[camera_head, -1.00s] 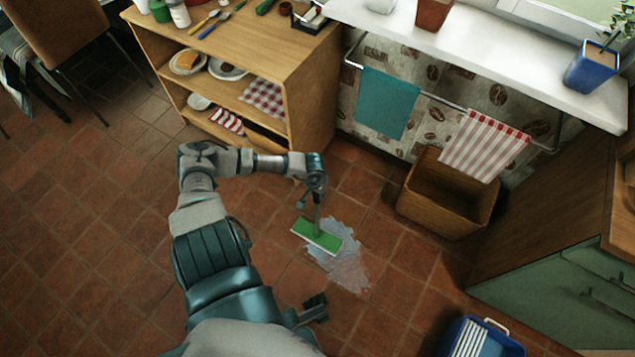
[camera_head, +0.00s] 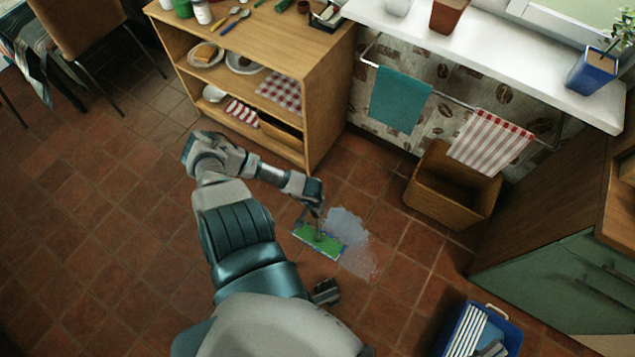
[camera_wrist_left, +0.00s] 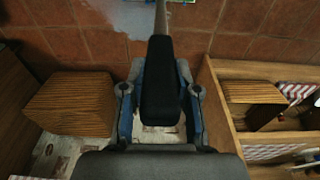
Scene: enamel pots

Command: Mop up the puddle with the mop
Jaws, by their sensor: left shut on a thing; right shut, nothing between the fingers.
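The mop has a flat green head (camera_head: 318,241) lying on the tiled floor at the left edge of the puddle. The puddle (camera_head: 354,248) is a pale, shiny patch to the right of the head and reaches a little behind it. My left gripper (camera_head: 312,207) is shut on the mop's upright handle above the head. In the left wrist view, its fingers (camera_wrist_left: 160,105) close around the dark grip, and the puddle (camera_wrist_left: 112,14) shows at the top. My right gripper (camera_head: 326,292) is shut and empty, low in front of the mop; my body partly hides that arm.
A wooden shelf unit (camera_head: 325,110) stands behind the mop, left of a woven basket (camera_head: 453,187). A blue bucket (camera_head: 450,325) with white slats is at the bottom right. Green cabinets (camera_head: 545,275) bound the right side.

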